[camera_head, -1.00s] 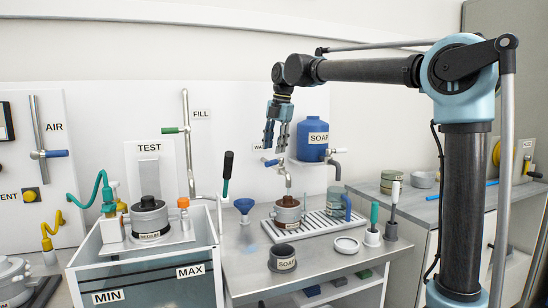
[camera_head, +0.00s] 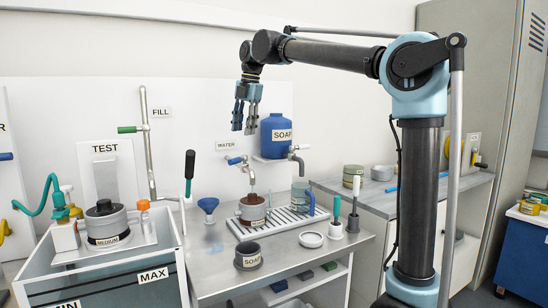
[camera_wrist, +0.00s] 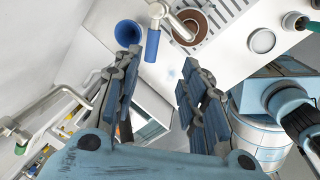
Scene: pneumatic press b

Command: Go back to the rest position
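My gripper (camera_head: 245,118) hangs in the air above the workbench, fingers pointing down, in front of the wall board and left of the blue soap tank (camera_head: 277,137). In the wrist view my gripper (camera_wrist: 160,95) has its two fingers apart with nothing between them. Below it are the metal bench (camera_head: 215,268), a blue funnel (camera_head: 208,205) and a brown-filled pot (camera_head: 252,211) under the water tap (camera_head: 250,175). The funnel (camera_wrist: 128,33) and pot (camera_wrist: 190,24) also show in the wrist view.
A water tank marked MIN and MAX (camera_head: 120,282) stands at left, with a MEDIUM pot (camera_head: 106,224) on its shelf. A SOAP cup (camera_head: 247,256), a white lid (camera_head: 311,239) and brushes (camera_head: 345,212) stand on the bench. A blue cabinet (camera_head: 528,250) is at far right.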

